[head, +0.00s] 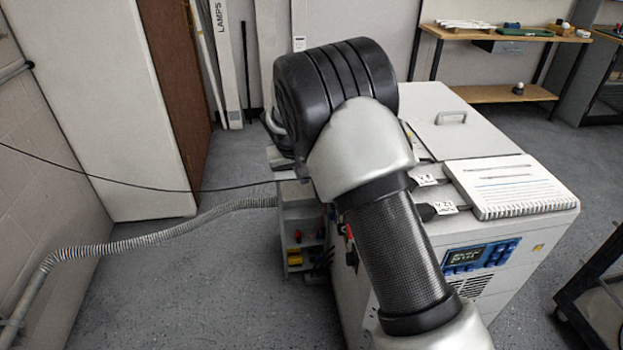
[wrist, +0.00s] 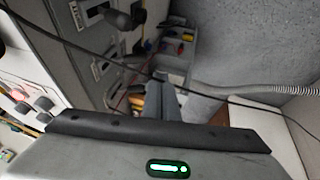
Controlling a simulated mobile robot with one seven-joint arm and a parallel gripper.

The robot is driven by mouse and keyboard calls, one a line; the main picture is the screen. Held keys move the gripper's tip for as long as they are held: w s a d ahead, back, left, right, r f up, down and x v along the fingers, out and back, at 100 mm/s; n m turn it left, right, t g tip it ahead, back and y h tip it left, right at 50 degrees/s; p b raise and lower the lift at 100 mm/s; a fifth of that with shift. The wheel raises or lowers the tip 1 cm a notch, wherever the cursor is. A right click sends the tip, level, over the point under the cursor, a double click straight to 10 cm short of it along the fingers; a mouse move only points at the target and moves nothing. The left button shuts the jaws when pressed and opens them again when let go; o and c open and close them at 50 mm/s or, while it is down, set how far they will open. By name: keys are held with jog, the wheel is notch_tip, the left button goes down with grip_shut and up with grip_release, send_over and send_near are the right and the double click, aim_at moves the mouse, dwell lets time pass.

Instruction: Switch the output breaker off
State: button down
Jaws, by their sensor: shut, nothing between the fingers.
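In the wrist view a grey cabinet panel carries an upper dark switch plate (wrist: 94,10) and a lower dark switch plate (wrist: 105,67). I cannot tell which one is the output breaker, or whether its lever is up or down. A black knob-like part (wrist: 125,19) sticks out beside the upper plate. My gripper (wrist: 160,88) is shut and empty, in front of and to the right of the lower plate. I see no clear contact. In the head view my arm hides the gripper and this side of the grey cabinet (head: 505,290).
A dark cable (wrist: 85,48) crosses in front of the panel in the wrist view. Small bins (head: 300,240) stand left of the cabinet. A ribbed hose (head: 160,236) runs to the left wall. A spiral notebook (head: 515,188) lies on top. Floor at front left is clear.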

jog(key=s+a+r, duration=0.1)
jog(key=r, duration=0.1)
jog(key=s+a+r, duration=0.2)
jog(key=shift+a+p, duration=0.1)
jog(key=shift+p, duration=0.3)
jog(key=shift+w+f, duration=0.1)
jog(key=s+d+r+m+y, duration=0.1)
jog(key=s+d+r+m, duration=0.1)
jog(key=s+d+r, duration=1.45)
jog(key=s+d, duration=0.2)
jog(key=s, duration=0.6)
jog(key=s+d+r, duration=0.3)
jog(key=s+d, duration=0.1)
jog(key=s, duration=0.6)
notch_tip(320, 180, up, 22)
jog(key=p, duration=2.2)
jog(key=shift+s+d+t+y, duration=0.2)
jog(key=shift+s+t+y, duration=0.1)
jog(key=shift+s+t, duration=0.15)
